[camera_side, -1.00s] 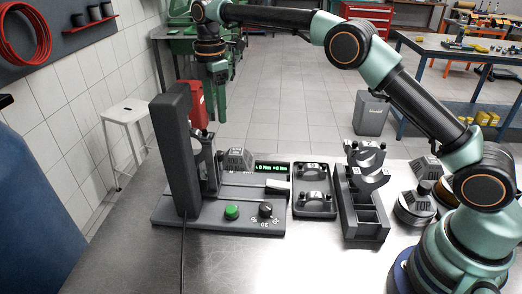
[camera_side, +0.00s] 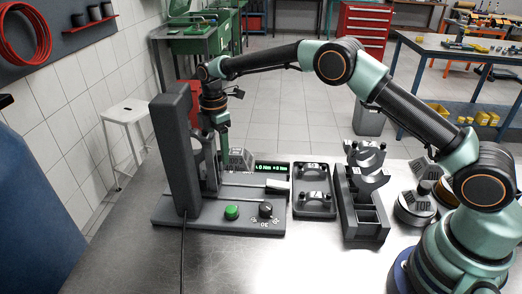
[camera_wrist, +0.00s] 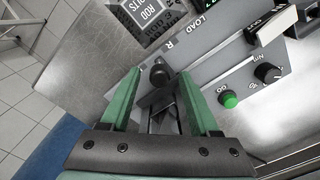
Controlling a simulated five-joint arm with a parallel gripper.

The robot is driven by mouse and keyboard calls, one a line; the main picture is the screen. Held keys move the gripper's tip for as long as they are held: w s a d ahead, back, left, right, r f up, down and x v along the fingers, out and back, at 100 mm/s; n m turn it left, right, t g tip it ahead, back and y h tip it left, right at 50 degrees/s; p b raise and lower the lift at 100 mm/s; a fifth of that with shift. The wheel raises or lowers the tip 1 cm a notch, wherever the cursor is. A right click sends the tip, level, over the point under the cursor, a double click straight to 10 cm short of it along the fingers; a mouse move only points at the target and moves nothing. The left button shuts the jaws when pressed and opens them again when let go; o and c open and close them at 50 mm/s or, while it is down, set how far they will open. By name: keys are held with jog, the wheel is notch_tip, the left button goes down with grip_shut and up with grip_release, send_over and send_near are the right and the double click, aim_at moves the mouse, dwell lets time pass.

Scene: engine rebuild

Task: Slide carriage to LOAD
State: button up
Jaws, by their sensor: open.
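My gripper (camera_side: 224,160) points down at the grey test station (camera_side: 235,227), beside its upright column (camera_side: 172,150). In the wrist view its two green fingers (camera_wrist: 160,80) are apart. A dark round knob (camera_wrist: 160,72) shows between and just beyond the fingertips; I cannot tell if they touch it. The knob sits on a dark carriage part (camera_wrist: 152,98), partly hidden by the fingers. The word LOAD (camera_wrist: 207,26) is printed on the station plate, right of the knob in the wrist view. The carriage (camera_side: 211,172) stands close to the column.
A rod bolts box (camera_side: 240,159) stands close behind the gripper. The station has a lit display (camera_side: 272,168), a white-tipped lever (camera_side: 279,185), a green button (camera_side: 232,212) and a black dial (camera_side: 266,209). A tray (camera_side: 314,206) and a rack (camera_side: 362,222) stand to the right.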

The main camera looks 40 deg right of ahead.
jog(key=shift+f, duration=0.1)
grip_shut()
dwell(1.5)
